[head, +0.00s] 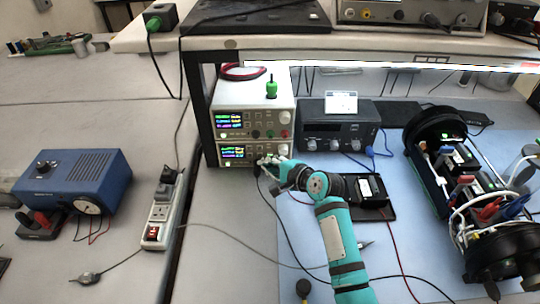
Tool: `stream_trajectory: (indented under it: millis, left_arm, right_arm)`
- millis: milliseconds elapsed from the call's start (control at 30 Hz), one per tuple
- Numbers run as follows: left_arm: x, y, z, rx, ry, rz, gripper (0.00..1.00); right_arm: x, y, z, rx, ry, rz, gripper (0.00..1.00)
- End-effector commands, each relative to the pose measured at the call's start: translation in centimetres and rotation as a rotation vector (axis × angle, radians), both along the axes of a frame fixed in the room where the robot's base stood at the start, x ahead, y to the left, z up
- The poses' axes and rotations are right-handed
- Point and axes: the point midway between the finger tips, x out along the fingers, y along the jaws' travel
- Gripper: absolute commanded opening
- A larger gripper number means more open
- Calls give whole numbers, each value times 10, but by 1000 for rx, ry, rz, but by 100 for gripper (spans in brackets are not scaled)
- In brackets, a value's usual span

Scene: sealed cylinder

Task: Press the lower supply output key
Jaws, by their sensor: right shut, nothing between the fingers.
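Two bench power supplies stand stacked under the shelf, each with a lit colour screen. The upper supply (252,133) shows its buttons, knob and terminals clearly. The lower supply (235,160) shows its screen at the left of its front. My right gripper (266,162) is shut and empty, at the right half of the lower supply's front panel. The fingers cover that part of the panel, so the output key cannot be made out. I cannot tell whether the fingertips touch the panel. My left gripper is not in view.
The shelf's dark post (206,115) stands just left of the supplies. A dark grey instrument (338,128) stands to their right. A black cable hangs in front of the lower supply. A power strip (163,210), a blue box (75,178) and an opened cylinder (445,150) lie further out.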

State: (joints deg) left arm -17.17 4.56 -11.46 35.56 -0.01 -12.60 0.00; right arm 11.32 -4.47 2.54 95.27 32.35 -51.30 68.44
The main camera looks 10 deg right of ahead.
Motion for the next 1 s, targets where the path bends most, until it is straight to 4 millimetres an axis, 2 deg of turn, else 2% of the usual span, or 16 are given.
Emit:
stream_trajectory:
  millis: [600, 1000]
  left_arm:
    - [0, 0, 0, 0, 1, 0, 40]
    - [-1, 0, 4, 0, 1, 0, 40]
  right_arm:
    - [0, 0, 0, 0, 0, 0, 0]
    - [8, -2, 0, 0, 0, 0, 0]
